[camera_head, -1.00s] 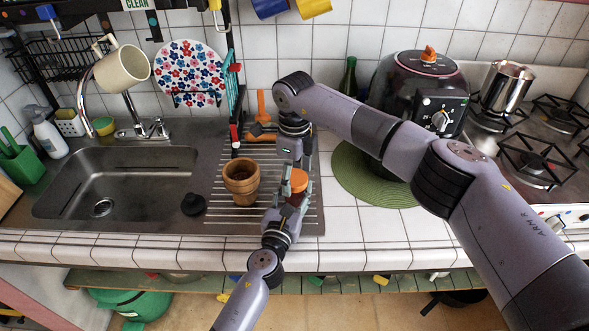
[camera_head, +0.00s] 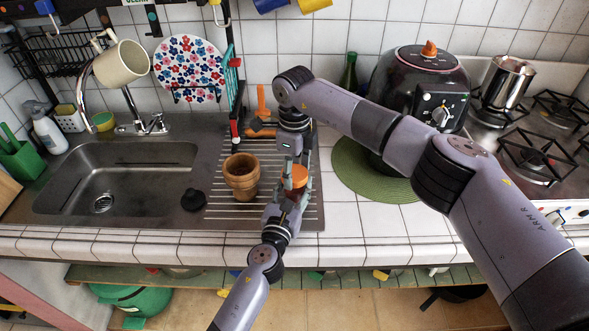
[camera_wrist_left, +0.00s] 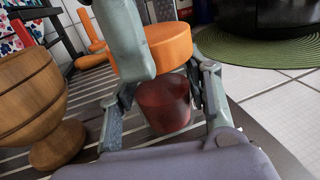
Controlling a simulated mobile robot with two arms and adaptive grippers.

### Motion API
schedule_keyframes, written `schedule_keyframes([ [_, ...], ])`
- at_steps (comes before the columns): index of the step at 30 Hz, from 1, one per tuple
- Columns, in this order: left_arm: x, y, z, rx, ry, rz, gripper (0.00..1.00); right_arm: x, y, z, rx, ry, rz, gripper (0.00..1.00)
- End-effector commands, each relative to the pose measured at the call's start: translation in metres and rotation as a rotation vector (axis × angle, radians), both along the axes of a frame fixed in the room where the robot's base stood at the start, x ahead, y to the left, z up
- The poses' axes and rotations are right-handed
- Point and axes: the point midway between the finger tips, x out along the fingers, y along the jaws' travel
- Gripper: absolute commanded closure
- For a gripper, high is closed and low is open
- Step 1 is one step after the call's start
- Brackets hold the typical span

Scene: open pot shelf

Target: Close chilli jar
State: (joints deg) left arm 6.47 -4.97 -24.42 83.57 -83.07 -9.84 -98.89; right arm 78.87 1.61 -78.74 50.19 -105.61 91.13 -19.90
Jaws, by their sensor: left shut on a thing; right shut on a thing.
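The chilli jar has a dark red body (camera_wrist_left: 165,105) and a wide orange lid (camera_wrist_left: 165,48), which also shows in the head view (camera_head: 297,176). My left gripper (camera_wrist_left: 160,98) is shut around the jar's body from the front side and holds it upright over the ribbed draining board. My right gripper (camera_head: 298,170) reaches down from above and is shut on the lid; one of its fingers covers the lid's left side in the wrist view.
A stacked brown wooden pot (camera_head: 241,178) stands close left of the jar on the draining board (camera_head: 232,216). A black sink plug (camera_head: 193,199) lies beside the sink (camera_head: 125,180). A green round mat (camera_head: 362,176) is to the right, with an air fryer (camera_head: 418,85) behind.

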Motion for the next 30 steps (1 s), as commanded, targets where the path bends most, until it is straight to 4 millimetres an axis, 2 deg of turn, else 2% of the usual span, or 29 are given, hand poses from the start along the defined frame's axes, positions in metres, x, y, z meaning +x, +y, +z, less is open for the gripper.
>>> schedule_keyframes([
  [3, 0.000, 0.000, 0.000, 0.000, 0.001, 0.000, 1.00, 0.000, 0.000, 0.000, 0.000, -0.001, 0.000, 0.80],
  [4, 0.000, 0.000, 0.000, 0.000, 0.001, 0.000, 1.00, 0.000, 0.000, 0.000, 0.000, -0.001, 0.000, 0.45],
  [13, 0.000, 0.000, 0.000, 0.000, 0.001, 0.000, 1.00, 0.000, 0.000, 0.000, 0.000, -0.001, 0.000, 0.25],
  [24, 0.000, 0.000, 0.000, 0.000, 0.001, 0.000, 1.00, 0.000, 0.000, 0.003, 0.001, -0.001, 0.000, 0.23],
  [26, 0.000, 0.000, 0.000, 0.000, 0.001, 0.000, 1.00, 0.001, 0.000, 0.008, 0.001, -0.003, 0.000, 0.23],
  [30, 0.000, 0.000, 0.000, 0.000, 0.001, 0.000, 1.00, 0.001, 0.000, 0.031, 0.001, -0.006, 0.000, 0.23],
])
